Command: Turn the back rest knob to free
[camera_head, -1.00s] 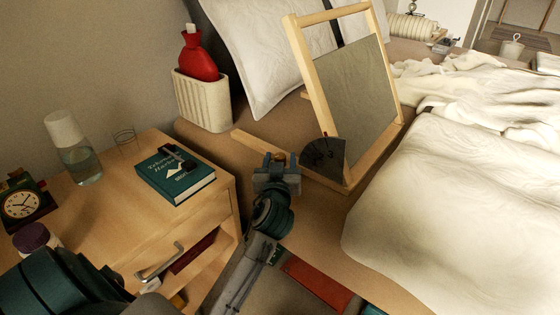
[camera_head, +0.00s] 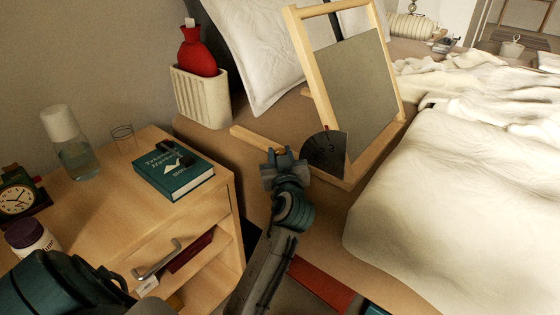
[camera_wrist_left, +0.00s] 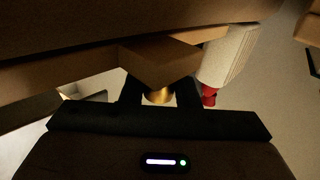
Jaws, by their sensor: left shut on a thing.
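The wooden-framed back rest (camera_head: 354,100) with a grey panel stands tilted on the bed. A dark fan-shaped dial (camera_head: 326,152) with small pale marks sits at its lower left corner. My left gripper (camera_head: 283,158) is beside the dial, at the frame's lower left. In the left wrist view a brass knob (camera_wrist_left: 160,96) shows between the two dark fingers of the left gripper (camera_wrist_left: 160,92), which is shut on it, right by a wooden block (camera_wrist_left: 160,62) of the frame. In the head view the gripper hides the knob. The dial's marks are too small to read surely. My right gripper is out of view.
A nightstand (camera_head: 110,215) at left bears a green book (camera_head: 174,172), a glass carafe (camera_head: 68,145) and a clock (camera_head: 17,199). A ribbed basket (camera_head: 200,98) with a red bottle (camera_head: 197,54) stands behind. Rumpled white bedding (camera_head: 450,200) lies at right.

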